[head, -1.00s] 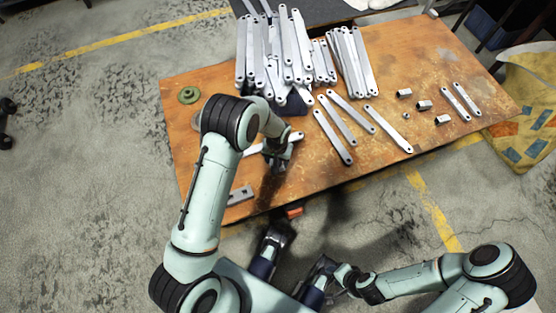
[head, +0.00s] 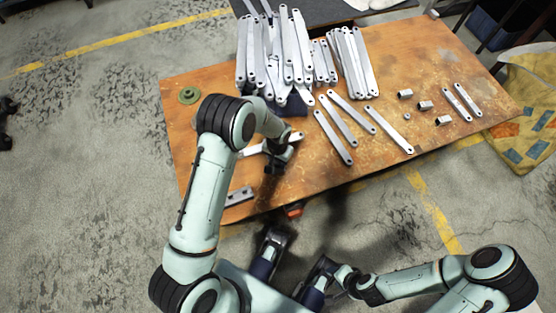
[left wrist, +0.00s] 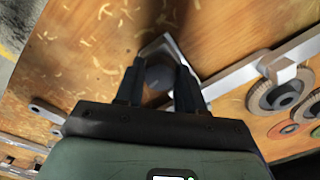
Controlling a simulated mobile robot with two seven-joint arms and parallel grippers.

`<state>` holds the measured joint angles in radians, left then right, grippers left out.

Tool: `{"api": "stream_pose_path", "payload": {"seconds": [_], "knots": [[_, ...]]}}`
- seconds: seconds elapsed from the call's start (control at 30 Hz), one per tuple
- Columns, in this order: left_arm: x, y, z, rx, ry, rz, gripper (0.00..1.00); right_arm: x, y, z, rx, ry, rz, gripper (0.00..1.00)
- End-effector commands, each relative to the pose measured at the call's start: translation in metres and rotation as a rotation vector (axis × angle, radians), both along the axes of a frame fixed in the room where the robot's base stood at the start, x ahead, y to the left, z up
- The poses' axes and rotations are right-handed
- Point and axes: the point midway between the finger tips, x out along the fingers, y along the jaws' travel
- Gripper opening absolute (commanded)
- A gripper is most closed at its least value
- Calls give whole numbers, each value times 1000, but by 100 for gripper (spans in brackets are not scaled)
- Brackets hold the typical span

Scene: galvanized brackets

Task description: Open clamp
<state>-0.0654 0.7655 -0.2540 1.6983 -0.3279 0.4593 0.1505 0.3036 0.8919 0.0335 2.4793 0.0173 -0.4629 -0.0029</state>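A light metal piece, seemingly the clamp (head: 252,150), lies on the left part of the wooden table, partly hidden by my left arm. In the left wrist view, its metal bar (left wrist: 228,80) runs to the right, and a bent light end shows past the fingertips. My left gripper (head: 278,163) is over the table beside this piece. In the left wrist view, the left gripper (left wrist: 160,75) has its fingers apart, with a dark rounded part between or beyond them; contact cannot be told. My right gripper (head: 325,266) is low in front of the table, its fingers unclear.
Several flat galvanized bars are stacked at the table's (head: 450,60) back, with loose bars (head: 388,130) in front. A green disc (head: 189,95) lies at the left. A grey bracket (head: 239,197) is near the front-left edge.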

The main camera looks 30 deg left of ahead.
Motion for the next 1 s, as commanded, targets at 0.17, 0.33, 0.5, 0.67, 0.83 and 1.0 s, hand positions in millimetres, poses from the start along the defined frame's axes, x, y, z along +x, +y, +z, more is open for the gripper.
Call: {"api": "stream_pose_path", "payload": {"seconds": [0.17,0.33,0.5,0.67,0.83,1.0], "knots": [[0,0,-2,0,0,1,8,0,-1,-5,-4,5,-6,43],[0,-1,-2,2,1,181,8,0,-1,-5,-5,5,-7,43],[0,-1,-1,2,0,579,8,-1,-1,1,-5,5,-7,43],[0,-1,0,3,0,967,8,0,-1,11,-5,1,-7,43],[-1,0,0,4,-1,1363,8,2,0,24,-2,-4,-5,43],[-1,0,-1,3,0,1563,8,2,0,29,-2,-6,-3,43]]}}
